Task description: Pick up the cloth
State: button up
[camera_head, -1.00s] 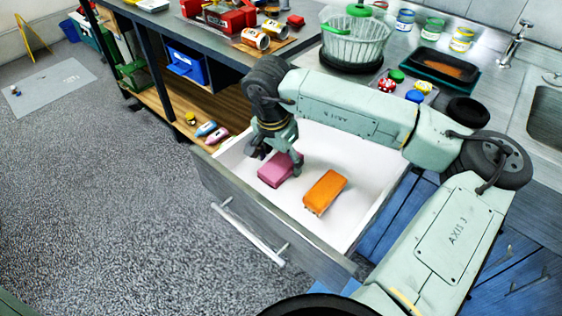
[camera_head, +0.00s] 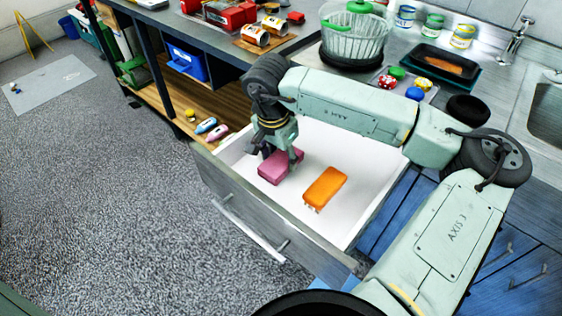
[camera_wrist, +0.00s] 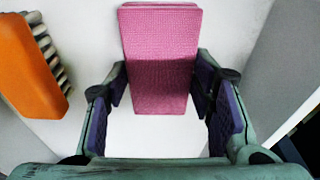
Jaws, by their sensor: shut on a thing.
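The cloth (camera_head: 279,168) is a pink, folded, textured block inside the open drawer, towards its left end. In the wrist view the cloth (camera_wrist: 160,60) lies between the two finger pads. My gripper (camera_head: 281,157) reaches down into the drawer from above. My gripper (camera_wrist: 160,95) is shut on the cloth, one pad at each side. Whether the cloth still touches the drawer floor I cannot tell.
An orange brush (camera_head: 325,188) with pale bristles lies beside the cloth in the drawer (camera_head: 357,207); it also shows in the wrist view (camera_wrist: 28,70). The drawer's front panel (camera_head: 270,215) and walls stand close around.

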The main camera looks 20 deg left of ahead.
aim_at(280, 160)
notch_tip(280, 160, up, 10)
jog(key=b, duration=0.2)
dwell(0.3)
